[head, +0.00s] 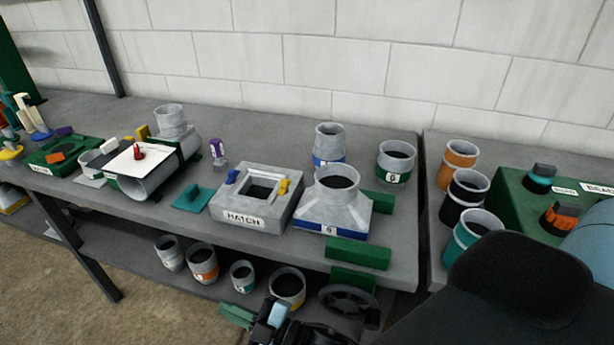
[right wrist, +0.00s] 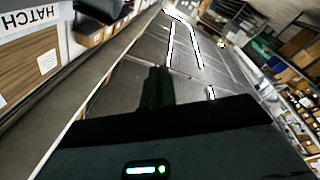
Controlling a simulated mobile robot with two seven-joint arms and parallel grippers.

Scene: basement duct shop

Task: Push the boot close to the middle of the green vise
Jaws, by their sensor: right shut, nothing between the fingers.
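The boot (head: 330,216) is a grey metal transition piece with a square base, a round collar and a blue band marked 6. It stands upright on the bench. The green vise shows as a front jaw bar (head: 357,254) and a rear bar (head: 378,202), partly hidden by the boot. The boot lies between the bars, off to the left of their middle. My right gripper (head: 237,315) is shut and empty, low in front of the bench, away from the boot. Its dark fingers show together in the right wrist view (right wrist: 158,86). My left gripper is not in view.
A grey HATCH box (head: 252,218) stands just left of the boot. A round duct piece (head: 329,142) and a green-banded can (head: 396,160) stand behind. A black handwheel (head: 349,299) is below the bench's front edge. Several cans sit on the lower shelf (head: 222,292).

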